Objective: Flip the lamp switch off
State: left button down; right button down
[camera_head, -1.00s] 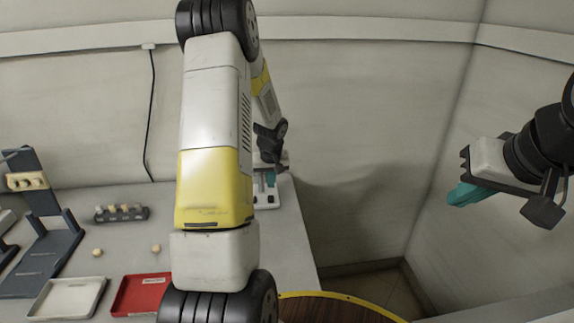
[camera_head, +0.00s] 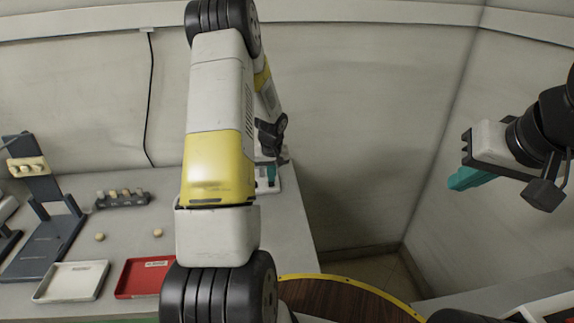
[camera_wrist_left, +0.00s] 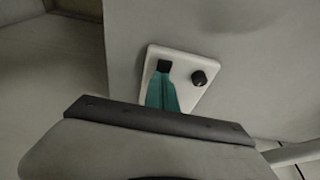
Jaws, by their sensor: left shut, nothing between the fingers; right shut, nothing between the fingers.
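A small white plate (camera_wrist_left: 184,76) shows in the left wrist view, with a black square switch-like part (camera_wrist_left: 163,66) and a round black knob (camera_wrist_left: 199,78). The shut teal fingers of my left gripper (camera_wrist_left: 161,92) lie over the plate's lower left, tips just below the square part; I cannot tell whether they touch it. In the head view my left gripper (camera_head: 271,175) is small and partly hidden behind my own arm, near a white plate (camera_head: 267,187) at the table's right end. My right gripper (camera_head: 470,178) is shut and empty in the air at the right. No lamp light is recognisable.
The grey table (camera_head: 200,180) carries a white tray (camera_head: 70,282), a red tray (camera_head: 140,279), a dark block with several pegs (camera_head: 122,198) and a dark stand (camera_head: 45,220). A round brown top with a yellow rim (camera_head: 335,300) is at the front. A wall stands behind.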

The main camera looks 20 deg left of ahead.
pick_arm(q)
jog(key=shift+s+f, duration=0.2)
jog(key=shift+s, duration=0.05)
jog(key=shift+s+d+f, duration=0.1)
jog(key=shift+s+d, duration=0.3)
jog(key=shift+s, duration=0.4)
jog(key=v, duration=0.2)
jog(key=w+v, duration=0.1)
jog(key=v, duration=0.1)
jog(key=shift+s+a, duration=0.1)
jog(key=s+v, duration=0.1)
jog(key=v, duration=0.9)
jog(key=shift+s+d, duration=0.25)
jog(key=shift+s, duration=0.05)
